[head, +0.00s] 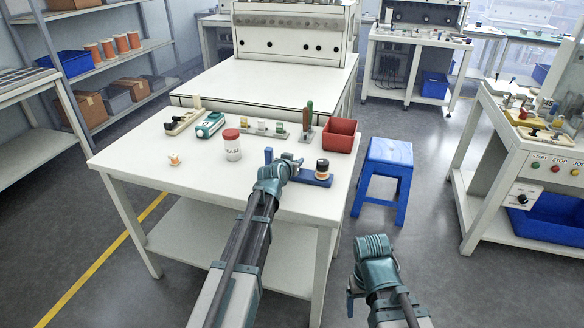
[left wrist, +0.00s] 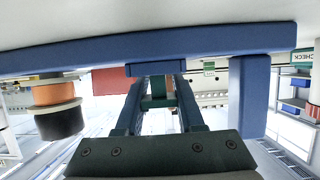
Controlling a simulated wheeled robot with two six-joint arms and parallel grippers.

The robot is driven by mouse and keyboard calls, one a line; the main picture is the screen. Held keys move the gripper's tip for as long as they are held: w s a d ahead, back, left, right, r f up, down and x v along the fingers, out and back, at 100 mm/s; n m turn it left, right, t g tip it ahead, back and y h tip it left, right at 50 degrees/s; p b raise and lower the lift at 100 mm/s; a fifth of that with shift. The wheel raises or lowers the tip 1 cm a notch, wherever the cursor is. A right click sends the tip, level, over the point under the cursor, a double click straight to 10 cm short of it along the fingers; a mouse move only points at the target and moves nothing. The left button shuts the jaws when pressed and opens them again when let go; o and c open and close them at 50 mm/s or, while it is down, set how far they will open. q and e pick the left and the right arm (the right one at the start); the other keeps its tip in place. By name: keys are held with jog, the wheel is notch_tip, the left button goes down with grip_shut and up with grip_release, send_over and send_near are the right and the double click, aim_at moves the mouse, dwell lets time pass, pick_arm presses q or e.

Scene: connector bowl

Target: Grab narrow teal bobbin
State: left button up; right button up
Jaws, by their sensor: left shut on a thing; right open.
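My left gripper (head: 294,165) is over the blue stand (head: 318,181), between its upright post (head: 268,155) and an orange-and-black spool (head: 322,168). In the left wrist view its fingers (left wrist: 158,80) are shut on a small dark teal piece (left wrist: 157,90), which looks like the narrow teal bobbin. The fingers hide much of it, and I cannot tell whether it touches the stand. The spool also shows at the left of the left wrist view (left wrist: 58,110), with the post (left wrist: 250,95) at the right. My right gripper (head: 352,292) is open, low beside the table.
On the white table (head: 130,165) stand a red-lidded jar (head: 232,145), a small orange-and-white spool (head: 174,159), a red bin (head: 340,135) and a row of small parts at the back. A blue stool (head: 389,155) stands to the right.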

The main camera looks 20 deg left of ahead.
pick_arm(q)
grip_shut()
jog(key=shift+r, duration=0.15)
pick_arm(e)
jog(key=shift+r, duration=0.15)
